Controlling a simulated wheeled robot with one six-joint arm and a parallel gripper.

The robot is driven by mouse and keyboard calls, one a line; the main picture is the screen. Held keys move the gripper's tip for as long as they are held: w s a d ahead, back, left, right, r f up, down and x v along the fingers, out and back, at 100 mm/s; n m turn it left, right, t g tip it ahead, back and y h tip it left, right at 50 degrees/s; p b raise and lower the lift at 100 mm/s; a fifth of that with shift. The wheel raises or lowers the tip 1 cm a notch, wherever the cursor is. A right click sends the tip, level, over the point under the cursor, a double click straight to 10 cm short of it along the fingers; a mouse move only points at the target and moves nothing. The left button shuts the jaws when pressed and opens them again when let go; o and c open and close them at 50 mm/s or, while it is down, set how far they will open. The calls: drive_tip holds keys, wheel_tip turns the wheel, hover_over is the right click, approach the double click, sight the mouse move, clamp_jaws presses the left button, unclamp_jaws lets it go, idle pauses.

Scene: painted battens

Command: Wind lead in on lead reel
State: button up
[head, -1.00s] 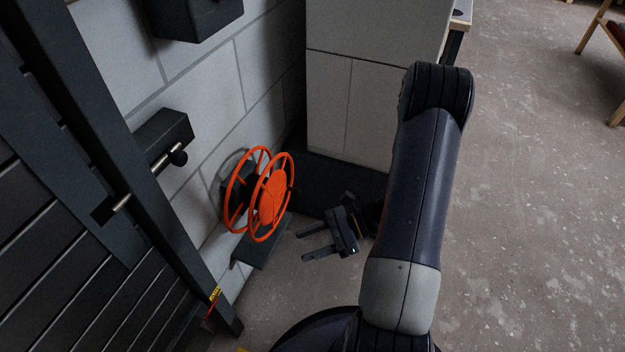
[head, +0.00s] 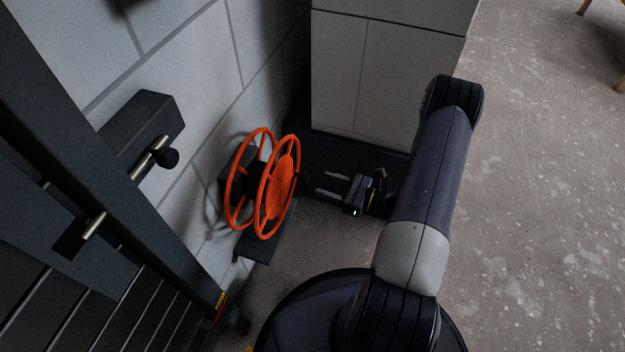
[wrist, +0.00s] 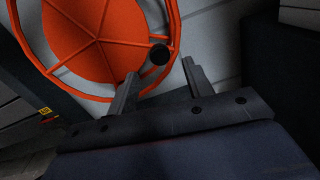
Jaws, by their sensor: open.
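The orange lead reel (head: 279,187) stands upright by the block wall, on a dark bracket with a dark foot below. In the wrist view its spoked orange disc and rim (wrist: 95,40) fill the upper left. A round black knob (wrist: 160,54) shows near the reel's rim, between and beyond my fingertips. My gripper (head: 322,186) is right of the reel, its fingers pointing left toward it. In the wrist view the fingers of my gripper (wrist: 160,68) are apart, with nothing between them gripped. No lead can be made out on the reel.
A dark gate or door (head: 70,180) with a bolt (head: 150,160) stands at the left. A pale cabinet (head: 385,75) is behind my gripper, above a dark base. Bare concrete floor (head: 540,200) lies open to the right.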

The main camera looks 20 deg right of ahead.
drive_tip(key=shift+b+x, duration=0.4)
drive_tip(key=shift+x, duration=2.2)
clamp_jaws()
